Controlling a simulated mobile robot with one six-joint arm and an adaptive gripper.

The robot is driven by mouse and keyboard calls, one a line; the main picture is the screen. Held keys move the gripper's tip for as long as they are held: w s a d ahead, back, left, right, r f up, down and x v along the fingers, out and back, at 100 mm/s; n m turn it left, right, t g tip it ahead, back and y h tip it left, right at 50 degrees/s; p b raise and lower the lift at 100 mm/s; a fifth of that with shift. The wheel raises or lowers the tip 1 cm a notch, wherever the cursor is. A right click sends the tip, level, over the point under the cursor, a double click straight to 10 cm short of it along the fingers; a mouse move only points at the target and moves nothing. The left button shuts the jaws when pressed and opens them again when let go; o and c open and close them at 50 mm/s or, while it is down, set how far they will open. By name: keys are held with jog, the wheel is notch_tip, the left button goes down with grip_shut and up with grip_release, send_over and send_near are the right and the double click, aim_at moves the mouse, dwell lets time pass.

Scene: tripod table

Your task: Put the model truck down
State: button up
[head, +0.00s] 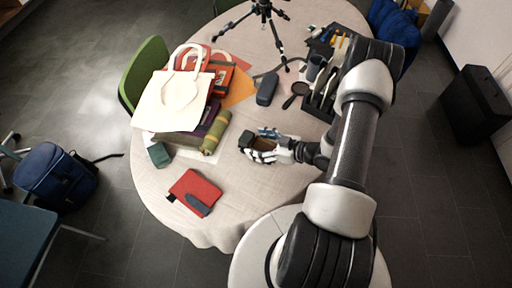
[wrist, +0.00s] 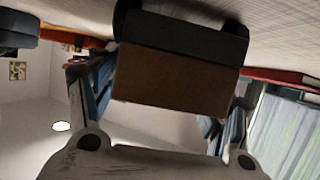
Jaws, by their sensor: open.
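The model truck (head: 246,139), dark with a brown box-like rear, is on the cream tablecloth near the middle of the round table (head: 160,200). My gripper (head: 265,146) is at the truck from the right, with its fingers on either side of it. In the wrist view the truck's flat brown end (wrist: 172,82) and dark body fill the space between the spread fingers. The gripper (wrist: 165,100) is open, with visible gaps beside the brown end. The truck looks level against the cloth; its far end is hidden in the wrist view.
A red notebook (head: 195,188) with a dark case lies front left. A white tote bag (head: 175,100) and an olive roll (head: 216,132) are left. A dark glasses case (head: 267,88), a magnifier (head: 295,93) and a tripod (head: 277,35) stand behind. Bare cloth lies in front of the truck.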

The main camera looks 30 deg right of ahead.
jog(key=shift+w+a+f, duration=0.2)
jog(key=shift+w+a, duration=0.15)
jog(key=shift+w, duration=0.15)
jog(key=shift+c, duration=0.4)
jog(key=c, duration=1.4)
jog(key=shift+r, duration=0.1)
